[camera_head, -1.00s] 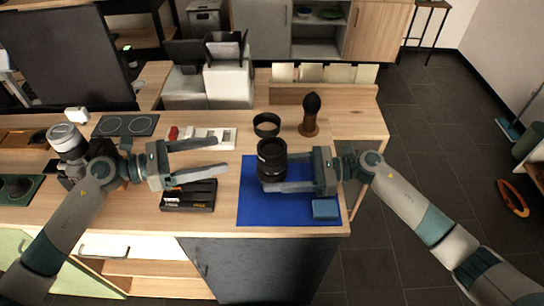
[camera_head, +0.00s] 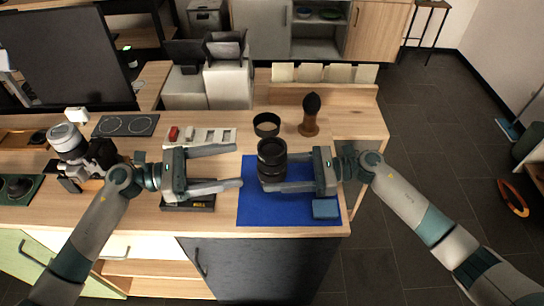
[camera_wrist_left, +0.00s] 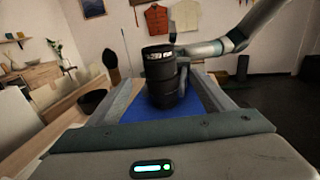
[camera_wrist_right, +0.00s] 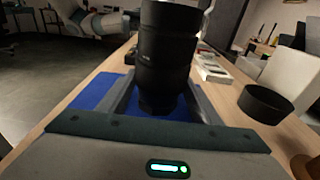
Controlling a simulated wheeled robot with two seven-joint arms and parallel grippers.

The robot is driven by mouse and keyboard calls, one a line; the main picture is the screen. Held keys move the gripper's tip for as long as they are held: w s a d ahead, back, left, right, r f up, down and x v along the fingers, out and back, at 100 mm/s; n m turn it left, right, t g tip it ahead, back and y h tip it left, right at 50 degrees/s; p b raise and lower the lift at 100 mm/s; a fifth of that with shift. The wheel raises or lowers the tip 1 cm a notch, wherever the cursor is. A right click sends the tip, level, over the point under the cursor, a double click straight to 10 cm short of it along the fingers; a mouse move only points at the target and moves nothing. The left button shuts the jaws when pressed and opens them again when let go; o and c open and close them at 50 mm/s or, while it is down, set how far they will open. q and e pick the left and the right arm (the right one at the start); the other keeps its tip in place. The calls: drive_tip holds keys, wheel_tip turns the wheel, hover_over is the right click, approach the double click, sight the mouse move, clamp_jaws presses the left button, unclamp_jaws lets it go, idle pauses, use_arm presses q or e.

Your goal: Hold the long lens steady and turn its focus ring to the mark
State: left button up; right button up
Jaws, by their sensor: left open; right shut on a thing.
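The long black lens (camera_head: 271,163) stands upright over the blue mat (camera_head: 262,211). My right gripper (camera_head: 268,170) is shut on the lens, with its fingers on either side of the lower barrel. The lens also fills the middle of the right wrist view (camera_wrist_right: 165,60). My left gripper (camera_head: 238,166) is open and empty, just left of the lens, with its fingers pointing at it. In the left wrist view the lens (camera_wrist_left: 160,75) stands ahead between the open fingers. I cannot make out the focus mark.
A black round hood or bowl (camera_head: 266,124) and a brush on a wooden stand (camera_head: 309,115) are behind the lens. A blue block (camera_head: 325,208) lies at the mat's front right. A black tray (camera_head: 190,201) is under my left gripper. A camera (camera_head: 92,160) stands at the left.

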use_arm(q)
drive_tip(key=x, duration=1.1)
drive_tip(key=c, duration=1.1)
drive_tip(key=shift+o, duration=0.2)
